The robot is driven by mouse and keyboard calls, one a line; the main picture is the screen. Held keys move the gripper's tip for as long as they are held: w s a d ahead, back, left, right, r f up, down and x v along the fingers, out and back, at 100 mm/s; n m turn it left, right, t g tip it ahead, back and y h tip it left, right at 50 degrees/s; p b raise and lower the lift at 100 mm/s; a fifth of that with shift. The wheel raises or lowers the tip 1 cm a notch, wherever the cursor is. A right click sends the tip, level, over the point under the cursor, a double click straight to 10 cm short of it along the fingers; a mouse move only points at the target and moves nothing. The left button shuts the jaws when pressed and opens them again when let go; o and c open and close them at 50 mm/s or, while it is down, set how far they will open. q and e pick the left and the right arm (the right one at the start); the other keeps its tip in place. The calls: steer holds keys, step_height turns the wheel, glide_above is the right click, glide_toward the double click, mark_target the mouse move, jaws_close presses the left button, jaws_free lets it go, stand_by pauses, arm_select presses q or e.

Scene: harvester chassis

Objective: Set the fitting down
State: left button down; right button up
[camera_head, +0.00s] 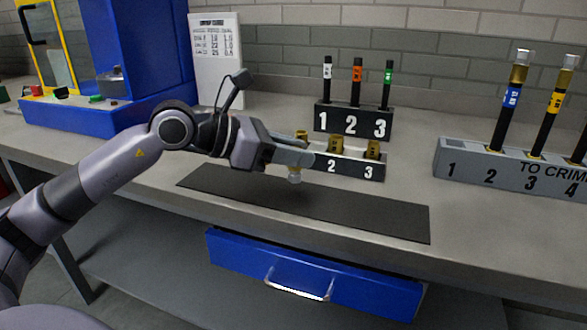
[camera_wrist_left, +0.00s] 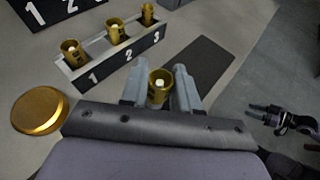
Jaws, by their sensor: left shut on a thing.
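My left gripper (camera_head: 298,163) is shut on a brass fitting. In the head view the held fitting (camera_head: 295,178) shows as a pale piece under the fingers, above the dark mat (camera_head: 370,217). In the left wrist view the fitting (camera_wrist_left: 159,88) is a brass cup with a pale centre, between the two grey fingers of the left gripper (camera_wrist_left: 160,86). It is apart from the small numbered rack (camera_head: 350,167), which holds three brass fittings. The gripper hides the rack's number 1 in the head view. My right gripper (camera_wrist_left: 262,114) appears at the right of the wrist view, fingers apart.
A black block (camera_head: 351,122) with three banded rods stands behind the rack. A long grey numbered holder (camera_head: 510,176) with taller rods is at right. A gold disc (camera_wrist_left: 40,110) lies left of the rack. A blue drawer (camera_head: 315,270) is below the bench edge.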

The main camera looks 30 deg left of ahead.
arm_select(q)
steer(key=shift+f, duration=1.35)
steer(key=shift+f+b, duration=0.15)
steer(key=shift+b, duration=0.2)
steer(key=c, duration=0.8)
jaws_free()
